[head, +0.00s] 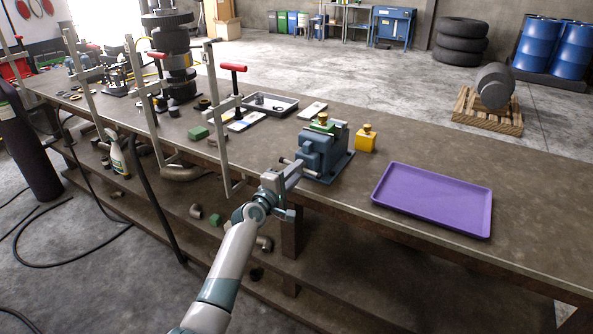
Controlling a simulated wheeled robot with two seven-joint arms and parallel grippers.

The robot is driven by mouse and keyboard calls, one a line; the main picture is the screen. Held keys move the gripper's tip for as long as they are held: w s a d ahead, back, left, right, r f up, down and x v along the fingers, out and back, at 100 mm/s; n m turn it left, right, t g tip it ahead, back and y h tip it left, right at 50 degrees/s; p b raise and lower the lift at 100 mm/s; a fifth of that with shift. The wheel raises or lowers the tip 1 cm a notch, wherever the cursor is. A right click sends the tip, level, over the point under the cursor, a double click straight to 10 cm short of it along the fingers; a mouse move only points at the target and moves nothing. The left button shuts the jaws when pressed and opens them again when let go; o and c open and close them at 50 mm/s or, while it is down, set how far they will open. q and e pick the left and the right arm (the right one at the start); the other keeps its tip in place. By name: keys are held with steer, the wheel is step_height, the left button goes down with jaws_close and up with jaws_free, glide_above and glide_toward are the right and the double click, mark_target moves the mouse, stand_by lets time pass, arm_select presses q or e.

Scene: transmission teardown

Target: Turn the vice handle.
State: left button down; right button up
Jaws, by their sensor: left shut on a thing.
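The blue vice (322,155) stands on the bench near its front edge. A yellow and green part sits at the top of the vice. The vice handle (286,162) sticks out from the vice's front, toward my arm. My left gripper (291,170) is at the front of the vice and shut on the handle. The gripper's fingers hide part of the handle. My right gripper is not in view.
A purple tray (433,198) lies empty to the right. A yellow block (366,139) stands beside the vice. A grey tray (271,104) lies behind.

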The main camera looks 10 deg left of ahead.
arm_select(q)
steer(key=shift+n, duration=0.6)
steer(key=c, duration=1.5)
jaws_free()
steer(key=shift+c, duration=0.2)
steer(key=shift+s, duration=0.15)
steer(key=b+v, duration=0.1)
steer(key=v, duration=1.6)
steer(key=shift+b, duration=0.4)
